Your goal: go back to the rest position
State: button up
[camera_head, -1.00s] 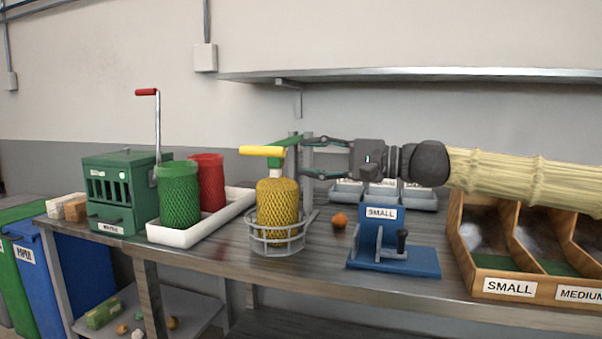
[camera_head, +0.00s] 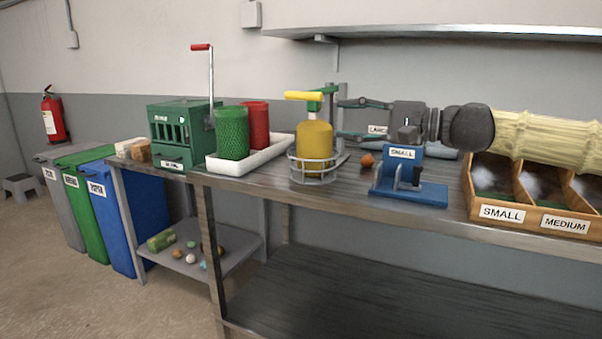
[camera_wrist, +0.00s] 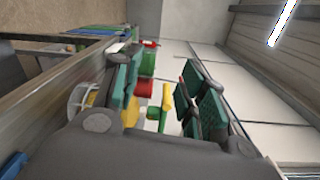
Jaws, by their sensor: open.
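My gripper (camera_head: 342,119) is open and empty above the workbench, its fingers pointing left. It is at about the height of the yellow handle (camera_head: 303,96) and green part of a device behind the yellow cylinder (camera_head: 313,138). In the wrist view my gripper (camera_wrist: 162,88) has its two dark green finger pads well apart. The yellow and red things show beyond and between them, with nothing held. I cannot tell how near the left fingertips are to the grey post of the device.
A wooden divided box (camera_head: 483,212) is at the right. A white tray (camera_head: 226,168) with green and red mesh cylinders is left. A shelf (camera_head: 450,33) hangs above.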

jog(key=a+f+g+h, duration=0.15)
jog(key=a+f, duration=0.25)
jog(key=f, duration=1.2)
jog(key=a+f+h, duration=0.3)
jog(key=a+f, duration=0.1)
jog(key=f, duration=1.2)
jog(key=s+d+f+g+h, duration=0.15)
jog(key=s+f, duration=0.35)
jog(key=f, duration=0.5)
jog(key=s+f+n+g+h, duration=0.15)
jog(key=s+f, duration=0.35)
jog(key=f, duration=0.5)
jog(key=s+d+f+h, duration=0.15)
jog(key=s+f, duration=0.35)
jog(key=f, duration=0.5)
jog(key=s+d+f+n+g+h, duration=0.2)
jog(key=s+d+f+h, duration=0.3)
jog(key=s+f, duration=0.75)
jog(key=s+d+f+n+h, duration=0.1)
jog(key=s+d+f+n, duration=0.1)
jog(key=s+d, duration=0.5)
jog(key=s+d+f+n+h, duration=0.1)
jog(key=s+d+f, duration=0.2)
jog(key=s+d, duration=0.35)
notch_tip(320, 180, up, 24)
jog(key=s+a+p, duration=0.1)
jog(key=p, duration=2.2)
jog(key=shift+s+a+g+p, duration=0.2)
jog(key=shift+s+g+p, duration=0.1)
jog(key=shift+g, duration=0.15)
